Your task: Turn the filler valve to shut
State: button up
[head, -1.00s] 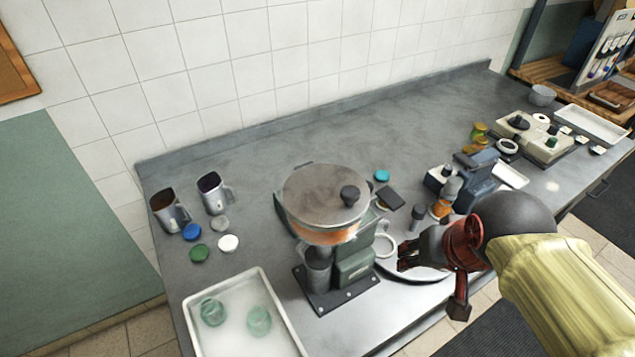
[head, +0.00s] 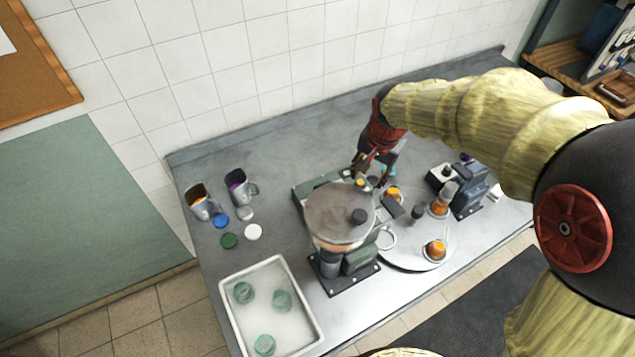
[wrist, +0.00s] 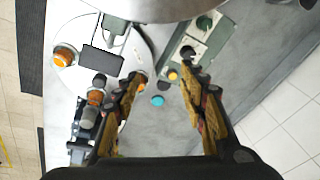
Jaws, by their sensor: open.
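The filler (head: 340,212) stands on the bench, with a round lidded hopper, an orange band below it and a dark base plate. I cannot tell for sure which part is its valve. A pale ring (head: 387,239) shows at its right side. My gripper (head: 373,172) is behind and right of the hopper, pointing down.
A round pale turntable (head: 410,264) at the filler's right holds orange-filled jars (head: 435,250). A dark machine (head: 468,188) stands right of it. A white tray (head: 225,298) with green glass jars, two metal jugs (head: 240,187) and several lids lie left. The bench behind is clear.

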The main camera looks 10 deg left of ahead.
jog(key=w+a+f+m+p, duration=0.1)
jog(key=a+f+p, duration=0.2)
jog(key=a+p, duration=0.1)
jog(key=w+a+f+m+g+p, duration=0.1)
jog(key=w+a+f+p, duration=0.1)
jog(key=a+f+p, duration=0.2)
jog(key=w+a+f+m+g+p, duration=0.1)
jog(key=a+f+p, duration=0.3)
jog(key=a+p, duration=0.2)
jog(key=shift+w+a+f+h+p, duration=0.1)
jog(key=shift+w+f+h+p, duration=0.2)
jog(key=shift+p, duration=0.5)
jog(key=shift+s+f+m, duration=0.1)
jog(key=shift+f+m, duration=0.2)
jog(key=shift+f, duration=0.3)
jog(key=shift+a+f+p, duration=0.1)
jog(key=shift+f+p, duration=0.8)
jog(key=shift+f, duration=2.65)
jog(key=shift+c, duration=0.7)
grip_shut()
